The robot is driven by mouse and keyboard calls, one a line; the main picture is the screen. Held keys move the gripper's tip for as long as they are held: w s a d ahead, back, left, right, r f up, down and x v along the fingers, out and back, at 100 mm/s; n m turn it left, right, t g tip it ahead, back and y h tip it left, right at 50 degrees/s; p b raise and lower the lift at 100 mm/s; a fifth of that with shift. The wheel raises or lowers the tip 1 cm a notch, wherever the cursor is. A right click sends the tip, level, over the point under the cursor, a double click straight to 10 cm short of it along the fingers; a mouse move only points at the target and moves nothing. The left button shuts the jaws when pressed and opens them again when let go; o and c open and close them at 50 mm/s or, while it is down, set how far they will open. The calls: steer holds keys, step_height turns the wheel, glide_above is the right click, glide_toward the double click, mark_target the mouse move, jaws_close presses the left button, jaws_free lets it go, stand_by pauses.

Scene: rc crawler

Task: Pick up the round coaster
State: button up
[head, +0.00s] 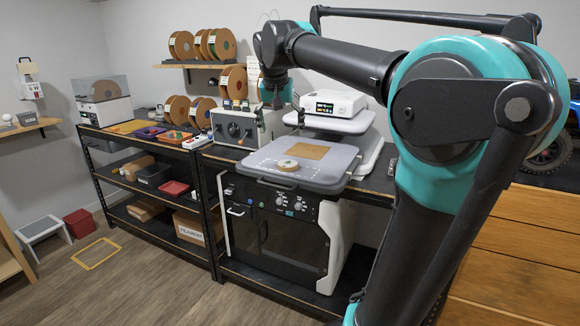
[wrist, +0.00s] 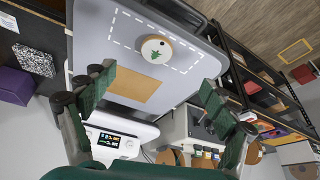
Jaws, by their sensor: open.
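The round coaster (head: 288,164) lies flat on a grey bed-like plate (head: 330,180), in front of a tan square sheet (head: 303,151). In the wrist view the coaster (wrist: 154,51) is a pale disc with a green leaf-like mark and a small dark spot near its edge. It sits at a white dashed outline on the plate. My gripper (wrist: 156,80) is open and empty, its two green-padded fingers wide apart, with the coaster beyond the gap between them. In the head view my gripper hangs above and behind the plate, partly hidden by my arm.
A white box with a small screen (head: 336,105) stands behind the plate. A grey machine with knobs (head: 241,127) stands to the left, with brown spools around it. Shelving with coloured trays (head: 172,137) runs further left.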

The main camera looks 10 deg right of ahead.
step_height(320, 180, up, 2)
glide_above(287, 164)
steer(key=s+a, duration=0.1)
steer(key=s, duration=0.1)
steer(key=f, duration=1)
steer(key=shift+s+a+f, duration=0.15)
steer(key=shift+s+f, duration=0.05)
steer(key=shift+f, duration=0.1)
steer(key=shift+d+x, duration=0.1)
steer(key=shift+x, duration=1.25)
steer(key=shift+d+x, duration=0.15)
steer(key=shift+x, duration=1.2)
steer(key=c, duration=1.2)
steer(key=shift+r, duration=0.15)
steer(key=shift+c, duration=0.2)
